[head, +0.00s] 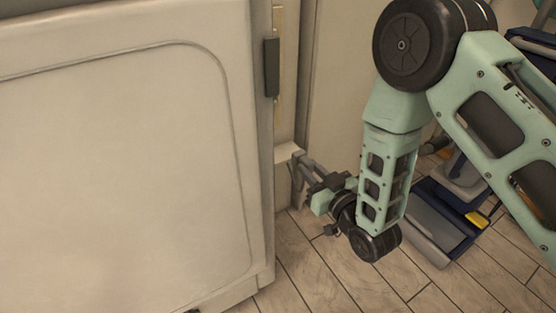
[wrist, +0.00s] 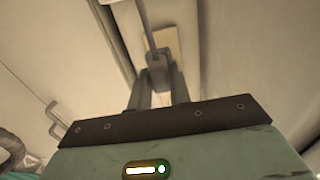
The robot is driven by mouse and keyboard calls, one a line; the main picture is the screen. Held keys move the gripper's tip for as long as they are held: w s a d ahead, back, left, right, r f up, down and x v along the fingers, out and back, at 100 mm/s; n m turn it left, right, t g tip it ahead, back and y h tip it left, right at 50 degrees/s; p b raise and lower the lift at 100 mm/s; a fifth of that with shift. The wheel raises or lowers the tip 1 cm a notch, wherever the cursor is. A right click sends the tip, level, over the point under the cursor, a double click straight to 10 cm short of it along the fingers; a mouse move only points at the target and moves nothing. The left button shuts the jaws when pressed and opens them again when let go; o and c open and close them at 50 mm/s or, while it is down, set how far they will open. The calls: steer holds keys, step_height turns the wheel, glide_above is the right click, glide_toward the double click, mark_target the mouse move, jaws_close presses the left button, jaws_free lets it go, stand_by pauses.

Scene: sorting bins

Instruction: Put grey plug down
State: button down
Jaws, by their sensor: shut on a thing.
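My gripper (head: 304,166) is low beside the right edge of the large pale cabinet, with its fingers pointing left at a pale ledge. In the wrist view my gripper (wrist: 158,78) has its two grey fingers closed together on the grey plug (wrist: 157,62). A thin grey stem or cord runs up from the plug towards the top of that view. The plug is small and much the same colour as the fingers, so its outline is hard to make out. In the head view I cannot separate the plug from the fingertips.
The pale cabinet (head: 120,170) fills the left side, with a dark handle (head: 271,67) on its right edge. A pale ledge (head: 288,152) is at my fingertips. The tiled floor (head: 310,270) below is clear.

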steer(key=b+x, duration=0.5)
steer(key=x, duration=1)
step_height(320, 180, down, 7)
steer(key=b, duration=0.5)
steer(key=shift+f+b, duration=0.15)
steer(key=shift+b, duration=0.2)
steer(key=c, duration=1.3)
jaws_free()
